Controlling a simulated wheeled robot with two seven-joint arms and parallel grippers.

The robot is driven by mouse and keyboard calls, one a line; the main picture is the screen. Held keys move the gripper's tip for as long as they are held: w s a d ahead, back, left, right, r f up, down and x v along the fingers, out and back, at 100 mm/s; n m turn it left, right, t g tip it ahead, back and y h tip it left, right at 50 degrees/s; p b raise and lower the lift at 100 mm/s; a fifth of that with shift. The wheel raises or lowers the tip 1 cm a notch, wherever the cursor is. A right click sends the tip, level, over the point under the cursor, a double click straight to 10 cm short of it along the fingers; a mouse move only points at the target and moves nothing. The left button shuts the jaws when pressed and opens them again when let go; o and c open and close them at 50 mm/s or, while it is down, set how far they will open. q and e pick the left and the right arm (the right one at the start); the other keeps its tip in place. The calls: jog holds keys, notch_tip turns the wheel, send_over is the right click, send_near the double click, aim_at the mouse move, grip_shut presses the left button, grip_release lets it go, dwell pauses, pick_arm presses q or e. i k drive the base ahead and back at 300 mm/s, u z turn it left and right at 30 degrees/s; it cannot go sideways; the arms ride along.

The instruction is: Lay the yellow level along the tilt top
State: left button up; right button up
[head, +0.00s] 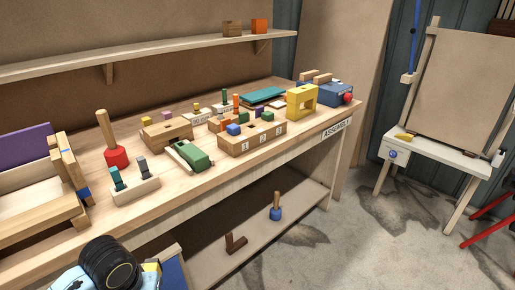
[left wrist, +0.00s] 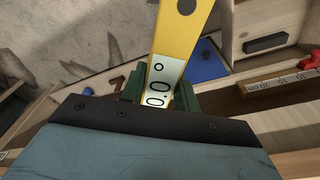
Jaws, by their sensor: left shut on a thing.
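The yellow level (left wrist: 184,35) is in the left wrist view, with a white display reading 0.0°. My left gripper (left wrist: 160,98) is shut on it, its green fingers either side near the display end. The level extends away past the top edge of the picture. In the head view my left arm enters at the bottom left, in front of the bench, and mostly hides the gripper. A tilted beige board (head: 467,92), which looks like the tilt top, stands on a white stand at the far right, well away from my left arm. My right gripper is not in view.
The wooden workbench (head: 90,225) holds several blocks, a yellow frame (head: 302,99) and a red-based peg (head: 116,156). A lower shelf holds a blue-based peg (head: 276,212). The white side table (head: 440,152) carries small items. Concrete floor (head: 350,240) lies open between bench and stand.

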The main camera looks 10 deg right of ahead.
aim_at(263, 92)
jog(key=z, duration=1.9)
jog(key=i, duration=3.4)
jog(key=u, duration=2.05)
